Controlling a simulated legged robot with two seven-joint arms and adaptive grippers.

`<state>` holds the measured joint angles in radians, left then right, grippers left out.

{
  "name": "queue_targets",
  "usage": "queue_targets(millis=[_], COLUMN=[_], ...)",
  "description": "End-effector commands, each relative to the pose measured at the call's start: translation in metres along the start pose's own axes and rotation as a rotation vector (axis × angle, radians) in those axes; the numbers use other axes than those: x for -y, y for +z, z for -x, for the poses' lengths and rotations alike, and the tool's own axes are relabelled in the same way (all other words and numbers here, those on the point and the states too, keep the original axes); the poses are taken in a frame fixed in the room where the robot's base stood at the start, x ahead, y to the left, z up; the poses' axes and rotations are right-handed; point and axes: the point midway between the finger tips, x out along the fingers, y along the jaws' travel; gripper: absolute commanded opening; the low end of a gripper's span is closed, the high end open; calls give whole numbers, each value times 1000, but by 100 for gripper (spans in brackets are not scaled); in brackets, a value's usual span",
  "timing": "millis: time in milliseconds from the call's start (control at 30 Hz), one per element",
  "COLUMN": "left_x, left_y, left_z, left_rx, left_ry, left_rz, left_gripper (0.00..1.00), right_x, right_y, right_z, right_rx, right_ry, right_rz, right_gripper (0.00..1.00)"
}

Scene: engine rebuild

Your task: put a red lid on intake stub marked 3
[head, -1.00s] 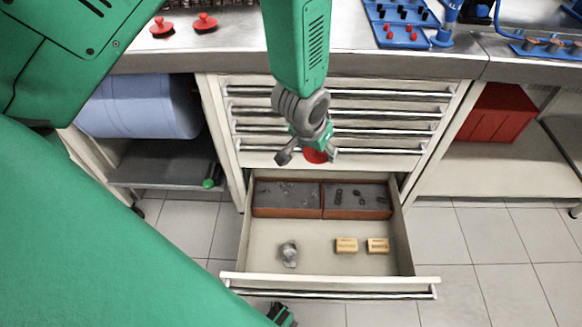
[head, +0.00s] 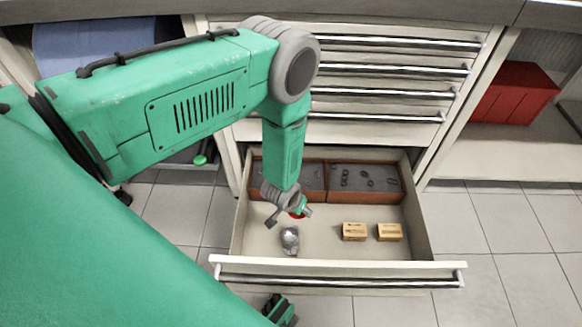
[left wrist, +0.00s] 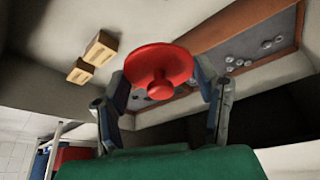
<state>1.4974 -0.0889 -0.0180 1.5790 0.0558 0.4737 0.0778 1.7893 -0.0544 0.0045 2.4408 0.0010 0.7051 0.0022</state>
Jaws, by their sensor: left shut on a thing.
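A red lid (left wrist: 160,68), a round disc with a knob, sits between the fingers of my left gripper (left wrist: 162,100) in the left wrist view, its knob towards the camera. In the head view my left gripper (head: 288,208) is over the open bottom drawer (head: 318,244), shut on the lid. Only a small red part of the lid (head: 297,215) shows there, mostly hidden by the gripper. The intake stub marked 3 is in neither view. My right gripper is not in view.
The drawer holds a grey metal part (head: 290,241), two small wooden blocks (head: 354,231) and brown-walled trays (head: 366,197) of small parts at the back. Shut drawers (head: 385,93) rise behind it. A red box (head: 516,93) stands on the right shelf.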

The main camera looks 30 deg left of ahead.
Motion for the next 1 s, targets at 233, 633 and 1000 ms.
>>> queue_targets(millis=[233,633,1000], left_x=[10,12,12], left_y=[42,55,68], left_z=[-52,-72,-102], left_rx=[-1,-2,0], left_ry=[1,2,2], left_rz=[0,-1,-1], left_gripper=[37,37,37], right_x=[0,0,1], right_y=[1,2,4], right_z=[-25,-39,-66], right_rx=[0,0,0], right_ry=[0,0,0], right_rz=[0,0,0], right_gripper=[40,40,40])
